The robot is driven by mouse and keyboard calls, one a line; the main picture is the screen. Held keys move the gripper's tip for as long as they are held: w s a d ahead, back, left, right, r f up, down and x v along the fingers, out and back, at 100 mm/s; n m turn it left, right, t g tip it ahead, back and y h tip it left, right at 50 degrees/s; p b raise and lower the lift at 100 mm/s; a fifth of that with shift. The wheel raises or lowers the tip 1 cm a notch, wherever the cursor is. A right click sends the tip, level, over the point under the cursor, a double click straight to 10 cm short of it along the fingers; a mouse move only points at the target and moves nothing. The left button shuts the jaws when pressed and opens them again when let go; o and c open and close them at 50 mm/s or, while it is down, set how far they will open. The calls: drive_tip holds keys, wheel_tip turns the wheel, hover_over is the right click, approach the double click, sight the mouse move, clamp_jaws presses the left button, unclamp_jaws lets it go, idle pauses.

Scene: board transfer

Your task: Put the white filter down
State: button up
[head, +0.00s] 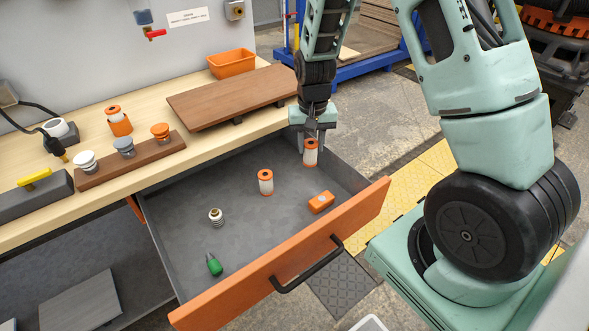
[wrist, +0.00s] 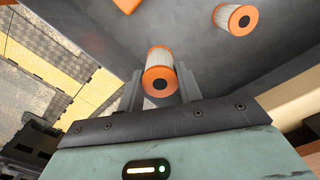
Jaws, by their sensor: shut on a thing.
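My gripper (head: 311,138) is shut on a white filter (head: 311,155) with orange end caps, held upright at the back right of the open drawer (head: 185,257). In the wrist view the held filter (wrist: 160,73) sits between the two fingers of my gripper (wrist: 160,88). Whether its lower end touches the drawer floor I cannot tell. A second white filter (head: 265,183) with orange caps stands in the middle of the drawer, apart from my gripper; it also shows in the wrist view (wrist: 235,19).
The bench above bears a brown board (head: 230,97), an orange bin (head: 232,63) and a wooden rack (head: 131,161). The drawer's middle floor has bare room.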

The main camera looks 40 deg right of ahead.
sight(310, 164)
drive_tip(key=shift+f, duration=3.6)
drive_tip(key=shift+f, duration=0.1)
drive_tip(key=o, duration=1)
